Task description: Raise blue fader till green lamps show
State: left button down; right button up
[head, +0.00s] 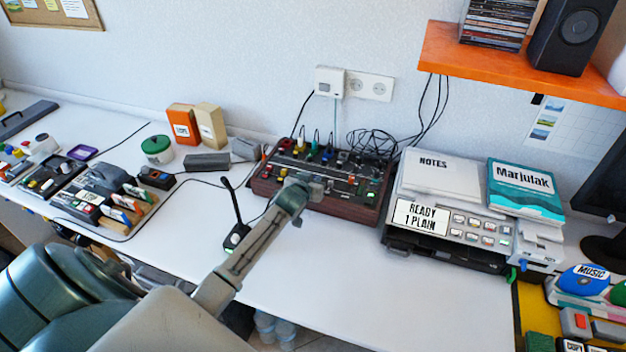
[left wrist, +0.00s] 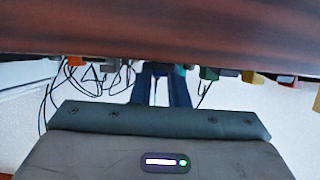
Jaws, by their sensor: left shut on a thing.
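The mixer (head: 343,209), a dark console with reddish-brown sides, sits on the white desk against the wall. It carries coloured knobs and fader caps. My right gripper is not in view.
A printer (head: 452,252) with notes and a book on top stands right of the mixer. A small microphone (head: 235,237) stands to the left. Cables run behind the mixer. An orange shelf (head: 450,55) hangs above right. The desk in front is clear.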

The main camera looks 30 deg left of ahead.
aim_at(316, 173)
pick_arm(q)
jog(key=shift+w+a+b, duration=0.2)
jog(key=shift+w, duration=0.55)
jog(key=shift+w+a+b, duration=0.15)
jog(key=shift+w, duration=0.6)
jog(key=c, duration=1.4)
grip_release()
jog(key=shift+s, duration=0.15)
jog(key=shift+s+d, duration=0.1)
jog(key=shift+s, duration=0.2)
jog(key=b+v, duration=0.1)
jog(key=v, duration=0.9)
jog(key=shift+r, duration=0.15)
